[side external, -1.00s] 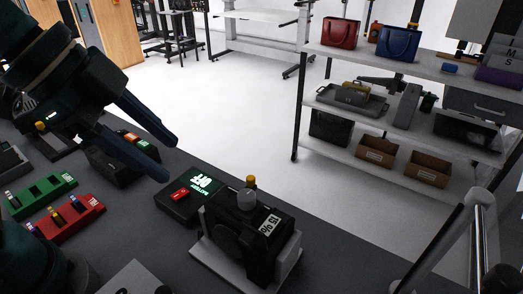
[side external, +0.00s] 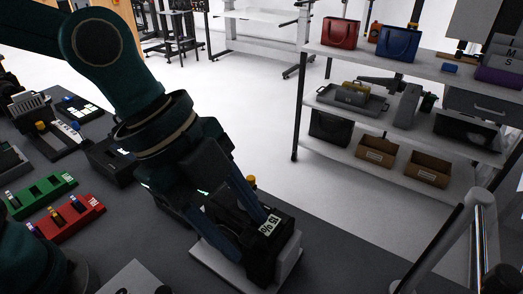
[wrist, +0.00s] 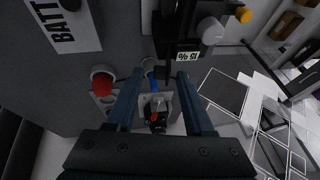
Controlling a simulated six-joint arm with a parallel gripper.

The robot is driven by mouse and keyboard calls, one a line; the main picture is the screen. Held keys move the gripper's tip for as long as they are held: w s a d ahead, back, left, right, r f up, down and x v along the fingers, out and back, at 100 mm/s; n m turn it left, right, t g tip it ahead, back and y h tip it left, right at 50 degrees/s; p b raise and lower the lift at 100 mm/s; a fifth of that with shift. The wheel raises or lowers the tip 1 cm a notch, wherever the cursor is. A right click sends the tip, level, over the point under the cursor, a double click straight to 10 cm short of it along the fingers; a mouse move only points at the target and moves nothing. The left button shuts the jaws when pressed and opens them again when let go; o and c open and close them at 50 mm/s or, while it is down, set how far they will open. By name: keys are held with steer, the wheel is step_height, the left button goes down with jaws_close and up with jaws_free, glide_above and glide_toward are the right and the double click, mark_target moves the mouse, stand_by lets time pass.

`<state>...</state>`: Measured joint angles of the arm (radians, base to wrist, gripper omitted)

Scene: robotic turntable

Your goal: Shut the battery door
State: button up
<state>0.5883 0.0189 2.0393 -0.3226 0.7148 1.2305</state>
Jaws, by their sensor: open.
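The black device (side external: 262,255) with a "15 %" label (side external: 270,225) stands upright on a white base (side external: 290,262) in the side view. My gripper (side external: 247,232) reaches down over it, its two blue fingers apart and partly covering the device. In the wrist view my gripper (wrist: 160,74) is open, with one finger on each side of a small blue part and a grey bracket (wrist: 157,101). The black device (wrist: 175,38) shows just beyond the fingertips. I cannot make out the battery door clearly, nor whether a finger touches the device.
Green (side external: 42,195) and red (side external: 68,219) holders with small cylinders stand at left on the dark table. A white panel (wrist: 65,22) with dark lettering and a red button (wrist: 103,82) show in the wrist view. A shelf (side external: 400,140) stands beyond the table.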

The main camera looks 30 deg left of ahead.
jaws_close()
steer(key=shift+w, duration=0.15)
stand_by(0.6)
steer(key=w+g, duration=0.2)
steer(key=g, duration=0.1)
steer(key=shift+w+r+n+g, duration=0.2)
steer(key=shift+n+g, duration=0.1)
steer(key=shift+n, duration=0.1)
steer(key=shift+w+f+n+g, duration=0.2)
steer(key=shift+w+g, duration=0.45)
steer(key=shift+g, duration=0.4)
steer(key=shift+w+f+n+g, duration=0.1)
steer(key=shift+w+n+g, duration=0.1)
steer(key=shift+w+g, duration=0.65)
steer(key=shift+g, duration=0.7)
jaws_free()
